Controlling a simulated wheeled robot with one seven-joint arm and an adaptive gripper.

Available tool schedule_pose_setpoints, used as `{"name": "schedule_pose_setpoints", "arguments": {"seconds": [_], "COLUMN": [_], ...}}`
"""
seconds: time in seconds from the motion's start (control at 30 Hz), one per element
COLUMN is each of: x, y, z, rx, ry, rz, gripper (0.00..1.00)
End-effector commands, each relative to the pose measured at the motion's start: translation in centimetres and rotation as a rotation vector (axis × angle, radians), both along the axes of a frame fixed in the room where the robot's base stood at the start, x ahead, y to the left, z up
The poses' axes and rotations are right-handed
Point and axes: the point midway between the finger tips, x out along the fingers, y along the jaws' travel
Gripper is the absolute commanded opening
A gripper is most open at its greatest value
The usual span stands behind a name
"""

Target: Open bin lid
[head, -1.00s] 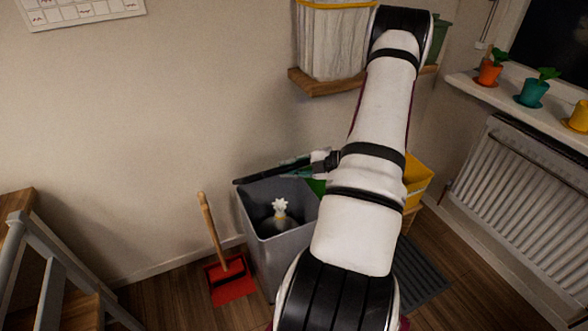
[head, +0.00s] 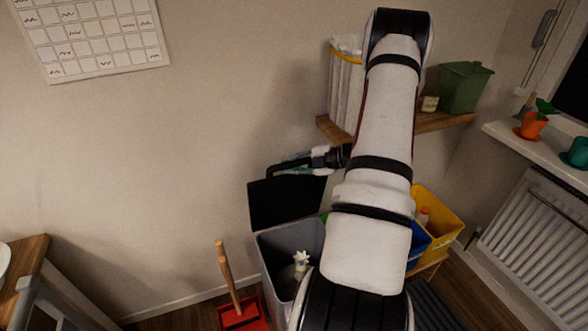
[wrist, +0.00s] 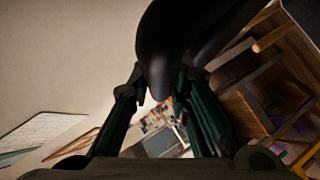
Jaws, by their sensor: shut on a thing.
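The grey bin (head: 290,250) stands on the floor against the wall, left of my arm in the head view. Its dark lid (head: 288,205) is raised steeply above the back of the bin, and the bin's mouth is uncovered. A whitish item (head: 301,262) shows inside. My gripper (head: 290,166) is at the lid's upper edge, shut on it, with its fingers pointing left. In the wrist view, a dark rounded shape (wrist: 180,45) covers the top middle in front of the fingers; exactly which part of the lid is held is unclear.
A red dustpan (head: 243,314) with a wooden handle stands left of the bin. Yellow (head: 443,215) and blue bins are right of it, partly behind my arm. A wall shelf (head: 440,122) holds a white container and a green box. A radiator (head: 525,240) is at right.

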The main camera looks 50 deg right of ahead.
Motion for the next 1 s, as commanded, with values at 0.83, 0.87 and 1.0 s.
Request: {"name": "schedule_pose_setpoints", "arguments": {"seconds": [0.83,0.87,1.0], "x": [0.39,0.38,0.34], "y": [-0.23,-0.22,-0.23], "z": [0.27,0.25,0.25], "rx": [-0.001,-0.001,-0.001], "ry": [-0.002,-0.002,-0.001], "rz": [0.0,0.0,0.0], "gripper": [0.38,0.38,0.38]}}
